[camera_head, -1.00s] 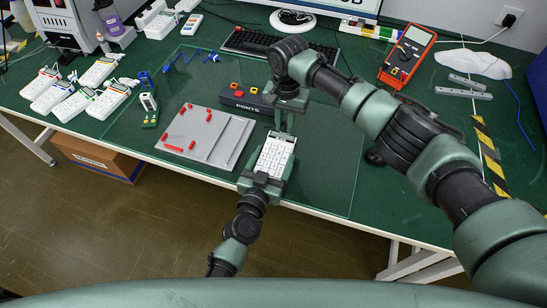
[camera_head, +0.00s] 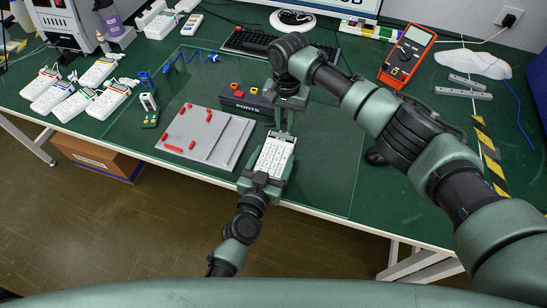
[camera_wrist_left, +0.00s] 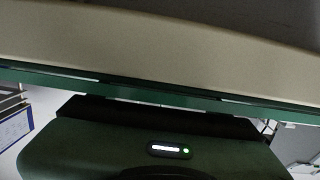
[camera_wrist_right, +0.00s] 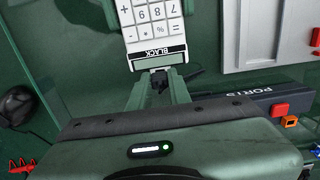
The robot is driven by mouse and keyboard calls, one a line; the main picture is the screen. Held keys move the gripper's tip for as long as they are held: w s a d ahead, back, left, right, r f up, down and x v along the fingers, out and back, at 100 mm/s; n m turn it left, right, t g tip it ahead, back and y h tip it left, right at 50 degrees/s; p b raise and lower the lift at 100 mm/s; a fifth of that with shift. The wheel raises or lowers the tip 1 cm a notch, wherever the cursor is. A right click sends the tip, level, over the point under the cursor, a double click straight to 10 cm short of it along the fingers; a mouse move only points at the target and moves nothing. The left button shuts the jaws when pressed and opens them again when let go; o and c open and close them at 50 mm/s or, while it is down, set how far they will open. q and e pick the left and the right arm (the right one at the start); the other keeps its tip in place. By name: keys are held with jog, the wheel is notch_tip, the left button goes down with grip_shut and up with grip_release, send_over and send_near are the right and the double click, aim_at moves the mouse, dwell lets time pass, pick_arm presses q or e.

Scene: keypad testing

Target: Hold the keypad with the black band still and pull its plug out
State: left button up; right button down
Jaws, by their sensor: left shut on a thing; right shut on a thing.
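The white keypad (camera_head: 273,157) is held over the front part of the table mat in the head view. Its plug end, with a "BLACK" label and a small display, shows in the right wrist view (camera_wrist_right: 155,30). My left gripper (camera_head: 266,176) is shut on the keypad's near end. My right gripper (camera_head: 281,130) comes from above and is shut on the black plug (camera_wrist_right: 158,80) at the keypad's far end. The fingertips are close to the keypad's edge. I cannot tell whether the plug is still seated. The left wrist view shows mostly a pale surface up close.
A grey board (camera_head: 228,138) with red pieces lies left of the keypad. A dark "PORTS" block (camera_head: 245,104) stands behind it. Several other keypads (camera_head: 77,105) lie at the left. An orange multimeter (camera_head: 407,56) is at the back right.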

aim_at(285, 123)
jog(key=shift+r, duration=2.6)
pick_arm(q)
jog(key=o, duration=1.6)
jog(key=shift+c, duration=0.2)
